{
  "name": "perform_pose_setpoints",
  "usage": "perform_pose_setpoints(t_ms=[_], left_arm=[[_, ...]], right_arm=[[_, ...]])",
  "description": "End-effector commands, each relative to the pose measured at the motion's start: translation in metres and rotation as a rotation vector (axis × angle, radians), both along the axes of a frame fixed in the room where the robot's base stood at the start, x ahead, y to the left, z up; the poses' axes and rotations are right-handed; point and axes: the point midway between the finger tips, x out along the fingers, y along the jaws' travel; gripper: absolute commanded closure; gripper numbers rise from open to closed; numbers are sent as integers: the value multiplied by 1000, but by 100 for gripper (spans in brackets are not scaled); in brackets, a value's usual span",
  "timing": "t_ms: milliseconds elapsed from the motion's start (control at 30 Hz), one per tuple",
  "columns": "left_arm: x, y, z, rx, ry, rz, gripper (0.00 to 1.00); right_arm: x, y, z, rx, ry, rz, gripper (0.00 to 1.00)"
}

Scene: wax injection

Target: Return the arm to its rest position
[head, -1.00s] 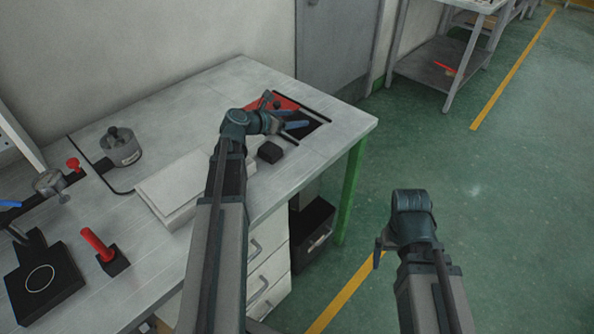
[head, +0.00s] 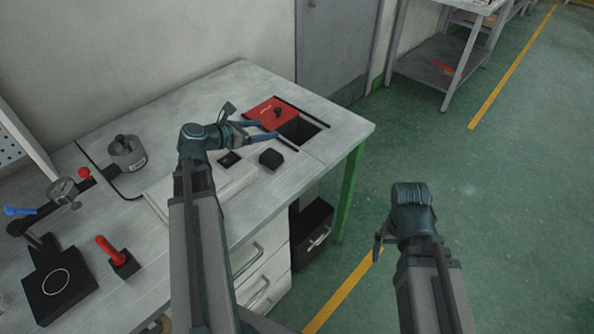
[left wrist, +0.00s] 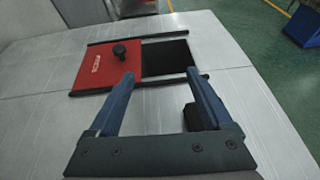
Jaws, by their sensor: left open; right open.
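My left gripper (head: 268,130) is open and empty above the workbench (head: 330,135), close to a red sliding lid (head: 266,110) with a black knob. Its two blue fingers also show in the left wrist view (left wrist: 160,90). The lid covers part of a dark opening (head: 302,129); the right part of the opening is uncovered, as the left wrist view also shows. My right gripper (head: 379,246) is at the right, over the floor beside the bench, mostly hidden behind its own wrist.
A small black block (head: 271,159) stands near my left gripper. A pale flat box (head: 238,180) lies partly under my left arm. A grey pot (head: 127,153), a pressure gauge (head: 63,190), a red-handled piece (head: 112,250) and a black press base (head: 55,285) stand at the left.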

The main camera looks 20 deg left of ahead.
Motion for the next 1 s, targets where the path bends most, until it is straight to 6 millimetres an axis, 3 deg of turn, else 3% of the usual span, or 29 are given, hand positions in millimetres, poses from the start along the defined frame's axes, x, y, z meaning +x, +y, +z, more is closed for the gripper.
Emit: perform_pose_setpoints(t_ms=[600, 767, 1000], left_arm=[[-2, 1, 0, 0, 0, -1, 16], [14, -5, -9, 1, 0, -3, 16], [54, -21, -27, 1, -1, -3, 16]], right_arm=[[0, 0, 0, 0, 0, 0, 4], [0, 0, -9, 0, 0, 0, 4], [0, 0, -27, 0, 0, 0, 4]])
